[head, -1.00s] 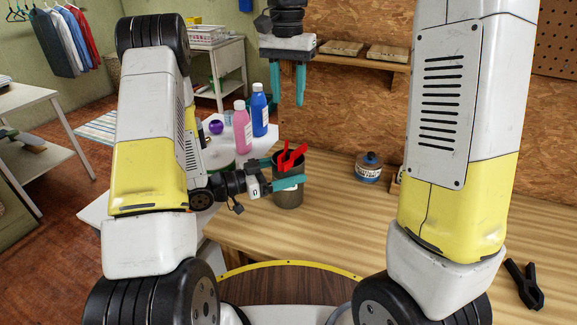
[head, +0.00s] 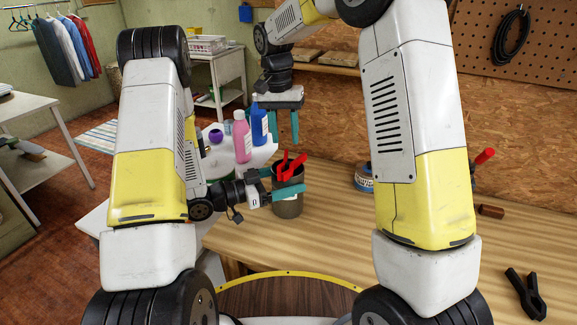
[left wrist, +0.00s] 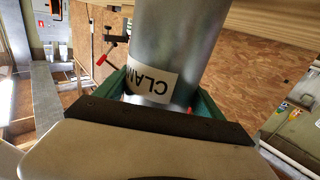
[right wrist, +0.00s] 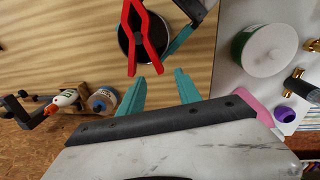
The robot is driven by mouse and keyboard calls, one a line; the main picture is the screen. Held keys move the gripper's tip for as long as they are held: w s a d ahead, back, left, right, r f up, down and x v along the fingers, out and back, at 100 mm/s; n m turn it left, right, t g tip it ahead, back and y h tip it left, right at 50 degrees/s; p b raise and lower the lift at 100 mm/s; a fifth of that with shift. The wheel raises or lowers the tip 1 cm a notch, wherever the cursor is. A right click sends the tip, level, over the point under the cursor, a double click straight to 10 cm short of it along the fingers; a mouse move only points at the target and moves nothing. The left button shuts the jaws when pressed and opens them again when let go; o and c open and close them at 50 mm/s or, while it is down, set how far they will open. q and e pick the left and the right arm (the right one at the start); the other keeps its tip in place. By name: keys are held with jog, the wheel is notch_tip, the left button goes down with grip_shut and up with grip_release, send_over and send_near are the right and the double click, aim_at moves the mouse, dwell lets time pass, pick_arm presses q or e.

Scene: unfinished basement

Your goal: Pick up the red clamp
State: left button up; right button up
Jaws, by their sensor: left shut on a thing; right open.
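The red clamp (head: 287,165) stands in a dark metal can (head: 287,207) on the wooden workbench, its red parts sticking up above the rim. It also shows in the right wrist view (right wrist: 146,38). My left gripper (head: 286,184) is shut on the can, one finger on each side. In the left wrist view the can (left wrist: 195,45) bears a partly visible white label reading "CLAM". My right gripper (head: 285,138) points down above the clamp, open and empty. In the right wrist view its fingers (right wrist: 160,82) are apart, close to the clamp but not around it.
A blue bottle (head: 259,122) and a pink bottle (head: 241,140) stand on the white table behind the can. A round tin (head: 363,178) sits on the bench, partly behind my right arm. A black clamp (head: 525,293) lies at the right. Bench around the can is clear.

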notch_tip(320, 180, down, 4)
jog(key=shift+w+d, duration=0.1)
jog(key=shift+d, duration=0.05)
grip_shut()
